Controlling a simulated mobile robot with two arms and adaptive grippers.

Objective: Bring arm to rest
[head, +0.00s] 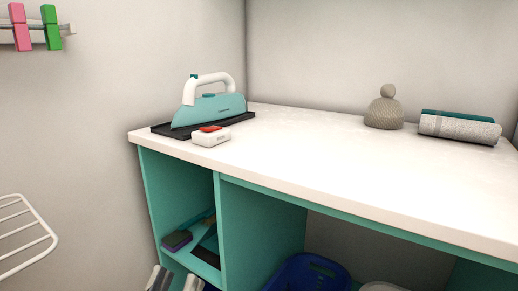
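My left gripper (176,279) shows only at the bottom edge of the head view, in front of the teal shelf unit. Its two grey fingertips stand apart with nothing seen between them, so it looks open and empty. The rest of it and its arm are cut off by the picture's edge. My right gripper is not in view.
A white counter (330,165) carries a teal iron (208,110) on a dark tray (240,119), a small red-and-white box (211,137), a grey knobbed object (384,110) and rolled towels (460,127). A blue basket (308,272) sits below. A white rack (25,235) is at left.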

